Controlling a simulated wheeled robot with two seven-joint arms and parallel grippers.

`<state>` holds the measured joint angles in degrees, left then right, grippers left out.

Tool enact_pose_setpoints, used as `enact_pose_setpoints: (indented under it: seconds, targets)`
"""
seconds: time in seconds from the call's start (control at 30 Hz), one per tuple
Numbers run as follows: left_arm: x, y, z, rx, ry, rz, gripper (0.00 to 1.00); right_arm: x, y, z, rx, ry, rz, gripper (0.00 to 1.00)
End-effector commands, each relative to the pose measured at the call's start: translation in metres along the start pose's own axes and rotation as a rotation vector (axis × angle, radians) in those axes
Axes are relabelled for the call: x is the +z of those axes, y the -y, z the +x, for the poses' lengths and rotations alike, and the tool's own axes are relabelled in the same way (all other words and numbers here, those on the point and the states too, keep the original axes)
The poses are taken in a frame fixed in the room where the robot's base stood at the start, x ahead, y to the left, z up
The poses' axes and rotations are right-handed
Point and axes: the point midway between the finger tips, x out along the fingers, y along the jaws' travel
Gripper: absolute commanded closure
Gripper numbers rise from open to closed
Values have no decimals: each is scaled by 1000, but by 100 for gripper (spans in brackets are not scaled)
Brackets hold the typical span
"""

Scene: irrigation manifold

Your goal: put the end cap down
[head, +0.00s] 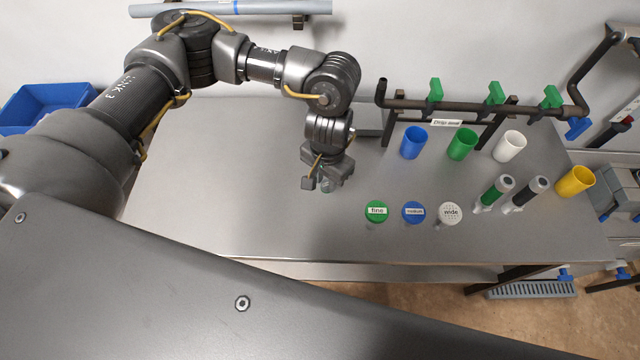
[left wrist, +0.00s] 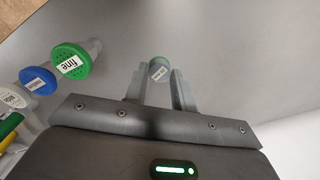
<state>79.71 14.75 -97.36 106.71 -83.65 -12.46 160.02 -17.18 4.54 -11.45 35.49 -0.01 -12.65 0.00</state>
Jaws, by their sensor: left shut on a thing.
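My left gripper (head: 322,183) is over the left-middle part of the steel table (head: 225,170). The end cap (left wrist: 158,72) shows between the two fingertips in the left wrist view, where the gripper (left wrist: 158,80) points at bare table. In the head view the cap (head: 326,187) is mostly hidden by the fingers. I cannot tell whether the cap touches the table. My right gripper is not in view.
Green "fine" (head: 376,211), blue (head: 413,212) and white "wide" (head: 451,213) perforated heads stand right of the gripper. Behind them are blue (head: 413,142), green (head: 462,144) and white (head: 509,146) cups under a pipe manifold (head: 460,106). The table left of the gripper is clear.

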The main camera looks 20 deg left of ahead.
Motion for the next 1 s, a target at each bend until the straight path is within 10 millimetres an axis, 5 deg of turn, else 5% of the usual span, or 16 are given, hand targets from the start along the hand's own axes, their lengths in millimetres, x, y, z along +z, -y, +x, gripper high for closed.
enact_pose_setpoints:
  seconds: [0.23,1.0]
  targets:
    - [-19,28,43,1,3,-5,98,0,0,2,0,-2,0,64]
    - [-28,39,88,-1,-1,2,98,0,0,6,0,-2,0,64]
